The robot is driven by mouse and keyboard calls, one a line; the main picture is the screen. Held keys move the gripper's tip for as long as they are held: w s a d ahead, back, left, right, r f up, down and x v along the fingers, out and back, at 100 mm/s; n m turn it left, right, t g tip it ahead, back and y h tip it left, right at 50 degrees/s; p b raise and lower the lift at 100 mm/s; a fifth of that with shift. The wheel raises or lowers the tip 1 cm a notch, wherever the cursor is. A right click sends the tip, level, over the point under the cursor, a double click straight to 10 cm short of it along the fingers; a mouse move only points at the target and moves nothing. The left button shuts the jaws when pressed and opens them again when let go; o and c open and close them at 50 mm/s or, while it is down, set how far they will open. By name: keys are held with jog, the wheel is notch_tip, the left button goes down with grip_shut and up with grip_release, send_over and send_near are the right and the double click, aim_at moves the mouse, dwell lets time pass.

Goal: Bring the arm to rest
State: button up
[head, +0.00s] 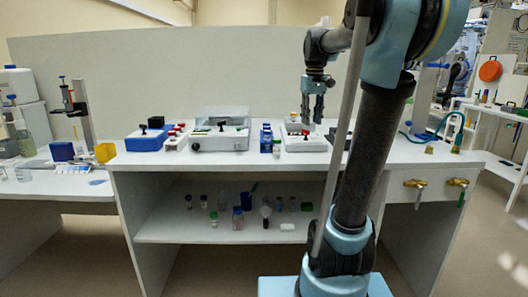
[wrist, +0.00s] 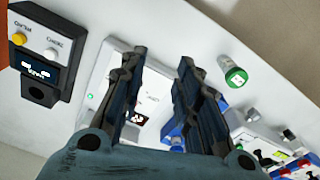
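My gripper (head: 313,112) hangs down from my arm above the white instrument (head: 303,142) on the bench, its fingers pointing down. In the wrist view my gripper (wrist: 161,62) shows its two dark fingers apart, with nothing held between them. The white instrument (wrist: 155,92) with a small display lies beyond the fingers. The gap between fingertips and instrument cannot be judged exactly.
A green-topped vial (wrist: 235,76) and a dark button unit (wrist: 38,62) flank the instrument. A back panel (head: 200,75) rises behind.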

jog(key=s+f+m+t, duration=0.2)
jog(key=s+f+m, duration=0.1)
jog(key=s+f, duration=2.35)
jog(key=w+r+n+g, duration=0.3)
jog(key=w+r+n, duration=0.1)
jog(key=w+r, duration=3.25)
jog(key=f, duration=1.6)
jog(key=shift+s+f, duration=0.2)
jog(key=shift+f, duration=0.1)
grip_shut()
